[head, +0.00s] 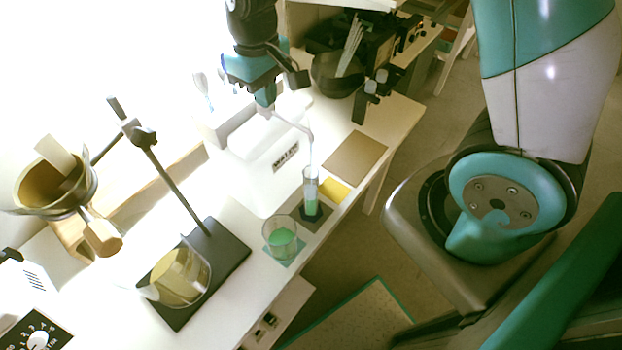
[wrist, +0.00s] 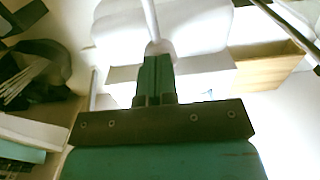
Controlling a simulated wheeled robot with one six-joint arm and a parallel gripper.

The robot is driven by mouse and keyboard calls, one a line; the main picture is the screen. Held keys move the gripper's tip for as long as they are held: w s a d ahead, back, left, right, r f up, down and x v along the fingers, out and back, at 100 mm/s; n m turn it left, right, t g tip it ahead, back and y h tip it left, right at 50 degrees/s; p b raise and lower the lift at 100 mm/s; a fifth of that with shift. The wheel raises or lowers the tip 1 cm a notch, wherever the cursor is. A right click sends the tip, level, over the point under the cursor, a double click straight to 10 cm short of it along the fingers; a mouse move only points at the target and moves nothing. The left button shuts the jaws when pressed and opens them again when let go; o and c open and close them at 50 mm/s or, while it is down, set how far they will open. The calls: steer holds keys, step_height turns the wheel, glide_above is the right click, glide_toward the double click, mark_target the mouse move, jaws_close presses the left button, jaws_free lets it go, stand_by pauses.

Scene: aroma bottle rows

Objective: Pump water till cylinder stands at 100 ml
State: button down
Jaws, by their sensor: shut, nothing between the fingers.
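The white water container (head: 262,160), labelled as water, stands on the bench against the wall in the head view. Its thin spout (head: 295,124) reaches over the measuring cylinder (head: 311,186). The cylinder stands upright on a dark mat and holds green liquid in its lower part; its scale is too small to read. My gripper (head: 265,103) is at the top of the container, by the pump head. In the wrist view my shut fingers (wrist: 155,62) are right at the white pump top (wrist: 160,48). Nothing shows between them. I cannot tell whether they touch the pump.
A stand with a rod (head: 172,180) and a beaker of yellowish contents (head: 181,275) are at the left. A black pot (head: 335,76) is behind.

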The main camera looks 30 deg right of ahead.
steer(key=shift+r+p, duration=1.75)
steer(key=shift+r, duration=0.05)
steer(key=shift+f+b, duration=1.35)
steer(key=shift+f, duration=0.65)
steer(key=shift+r, duration=0.2)
steer(key=shift+r+p, duration=1.8)
steer(key=shift+p, duration=0.05)
